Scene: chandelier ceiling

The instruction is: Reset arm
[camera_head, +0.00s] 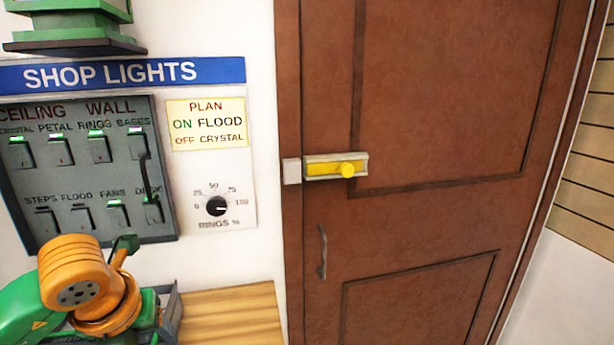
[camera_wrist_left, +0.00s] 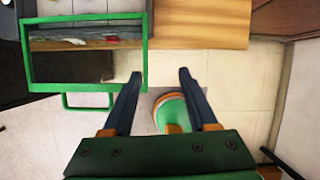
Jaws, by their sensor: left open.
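My left arm (camera_head: 85,285), green with orange joints, comes in at the lower left of the head view, in front of the lower part of the switch panel. Its fingers cannot be made out there. In the left wrist view my left gripper (camera_wrist_left: 158,75) has its two dark fingers wide apart with nothing between them. Pale floor tiles lie beyond the fingertips. A round green and orange part shows behind the fingers. My right gripper is in neither view.
The switch panel (camera_head: 80,180), a sign and a dial (camera_head: 217,206) are on the wall. A brown door (camera_head: 430,120) with a yellow bolt (camera_head: 347,170) is at right. A wooden top (camera_head: 235,318) and a green-framed tray (camera_wrist_left: 139,58) are near the arm.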

